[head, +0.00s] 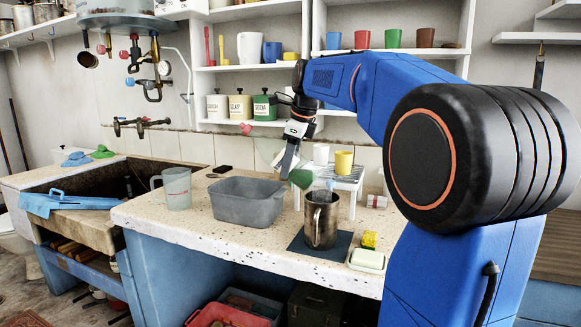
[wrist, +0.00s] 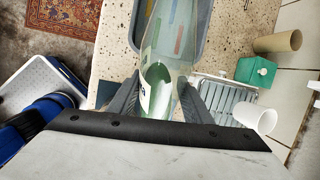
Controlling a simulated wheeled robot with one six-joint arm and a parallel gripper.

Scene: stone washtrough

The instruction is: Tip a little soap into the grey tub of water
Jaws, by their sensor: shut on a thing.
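The grey tub (head: 247,203) stands on the speckled counter in the head view. Its side also shows at the top of the wrist view (wrist: 197,40). I cannot make out its water. My gripper (head: 288,160) is behind and above the tub's right end. In the wrist view my gripper (wrist: 158,92) is shut on a clear, pale green bottle (wrist: 163,60) with a white label. The bottle (head: 266,148) is faint in the head view and looks tilted towards the left, above the tub. I cannot see any soap flowing.
A measuring jug (head: 177,188) stands left of the tub. A metal mug (head: 320,220) stands on a dark mat to its right, near a soap dish (head: 366,261) and yellow sponge (head: 369,239). A small rack (head: 347,182) with cups stands behind. The sink (head: 100,200) is left.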

